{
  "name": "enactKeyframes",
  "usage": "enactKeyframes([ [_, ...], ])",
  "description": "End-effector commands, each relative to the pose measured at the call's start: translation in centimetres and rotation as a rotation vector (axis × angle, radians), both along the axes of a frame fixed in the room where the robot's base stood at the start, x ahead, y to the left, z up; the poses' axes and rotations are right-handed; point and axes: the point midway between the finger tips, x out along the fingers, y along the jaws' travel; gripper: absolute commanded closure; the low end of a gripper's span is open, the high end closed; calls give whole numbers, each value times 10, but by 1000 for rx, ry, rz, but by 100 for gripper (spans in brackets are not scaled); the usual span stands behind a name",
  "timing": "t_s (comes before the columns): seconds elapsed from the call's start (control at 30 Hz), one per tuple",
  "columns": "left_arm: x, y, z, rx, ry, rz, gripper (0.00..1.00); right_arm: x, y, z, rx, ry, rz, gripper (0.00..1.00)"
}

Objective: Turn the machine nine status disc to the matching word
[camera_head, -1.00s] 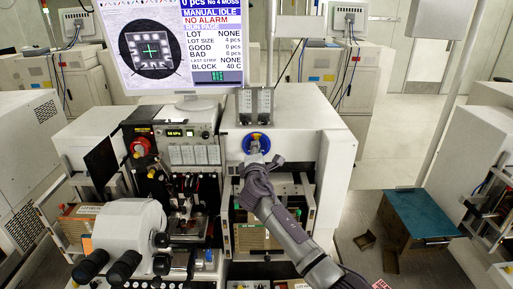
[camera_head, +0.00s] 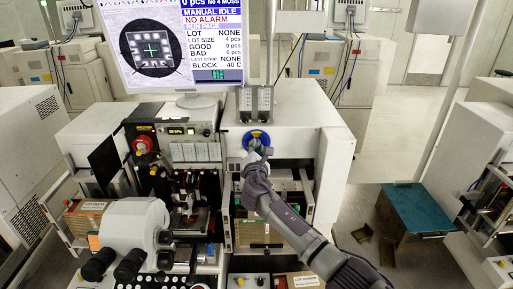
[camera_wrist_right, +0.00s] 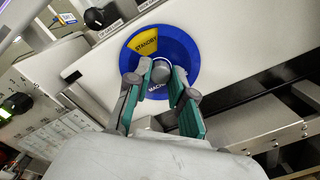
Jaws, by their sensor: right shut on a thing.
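The blue status disc (camera_head: 262,134) is on the white front of the machine, below the monitor. In the right wrist view the disc (camera_wrist_right: 190,48) has a yellow sector (camera_wrist_right: 146,42) reading STANDBY, at its upper left, and white lettering starting "MACHI" below the centre, partly hidden. A round grey knob (camera_wrist_right: 158,68) stands at its centre. My right gripper (camera_head: 256,150) is at the disc, and its two green-padded fingers (camera_wrist_right: 160,72) are shut on the knob from either side. The monitor (camera_head: 205,45) shows MANUAL IDLE and NO ALARM. My left gripper is not in view.
A black rotary knob (camera_wrist_right: 98,17) sits on the panel close to the disc. A white microscope (camera_head: 132,225) stands at the front left.

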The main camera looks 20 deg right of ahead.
Motion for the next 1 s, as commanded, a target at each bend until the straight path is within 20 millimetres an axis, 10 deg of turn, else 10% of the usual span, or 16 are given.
enactKeyframes([
  [0.37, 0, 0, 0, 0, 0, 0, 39, 1, -1, 6, -4, -9, 0, 100],
  [0.4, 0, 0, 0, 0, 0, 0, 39, 1, -1, 6, -4, -9, 0, 73],
  [0.53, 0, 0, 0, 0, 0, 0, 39, 1, -1, 4, -4, -6, 0, 53],
  [1.0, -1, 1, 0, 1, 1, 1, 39, -13, 4, 0, -3, -2, 1, 53],
])
